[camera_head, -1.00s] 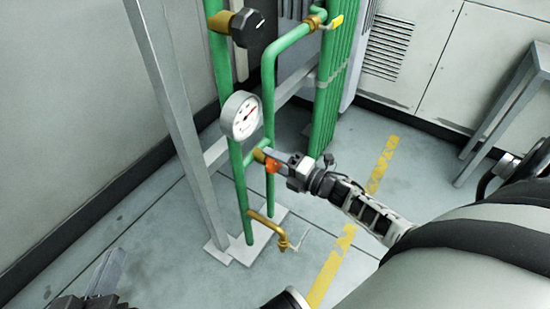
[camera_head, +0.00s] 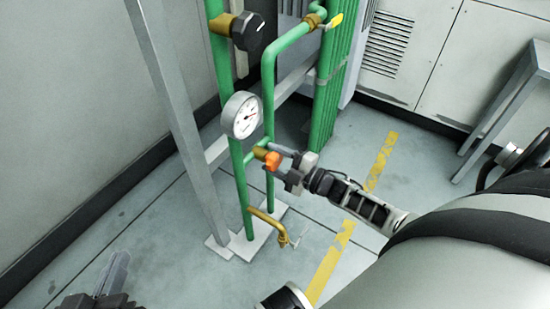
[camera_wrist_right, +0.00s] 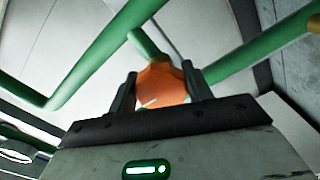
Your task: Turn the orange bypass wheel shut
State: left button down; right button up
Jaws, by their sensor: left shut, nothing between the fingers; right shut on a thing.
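The orange bypass wheel (camera_head: 272,161) sits on a brass valve body (camera_head: 260,153) on the short green cross pipe (camera_head: 249,158) between two upright green pipes. My right gripper (camera_head: 278,163) is at the wheel, its fingers on either side of it. In the right wrist view the orange wheel (camera_wrist_right: 162,86) lies between the two dark fingers of the right gripper (camera_wrist_right: 160,90), which is shut on it. My left gripper (camera_head: 115,272) is at the lower left of the head view, shut and empty, well away from the pipes.
A white pressure gauge (camera_head: 242,115) is just above the wheel. A black-handled valve (camera_head: 247,31) and a yellow lever (camera_head: 337,20) are higher up. A brass tap (camera_head: 268,224) is below. A grey post (camera_head: 180,110) stands left of the pipes.

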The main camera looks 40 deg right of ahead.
pick_arm(q)
jog(key=shift+f, duration=0.1)
dwell(0.3)
pick_arm(e)
jog(key=o, duration=1)
jog(key=shift+c, duration=0.2)
pick_arm(q)
jog(key=shift+r, duration=0.2)
pick_arm(e)
jog(key=shift+s+d, duration=0.1)
jog(key=shift+s, duration=0.2)
pick_arm(q)
jog(key=a+f+g+y+p, duration=0.1)
jog(key=p, duration=0.1)
jog(key=shift+w+f+p, duration=0.1)
jog(key=shift+f+p, duration=0.15)
jog(key=shift+p, duration=0.15)
pick_arm(e)
jog(key=v, duration=1.5)
jog(key=shift+s, duration=0.2)
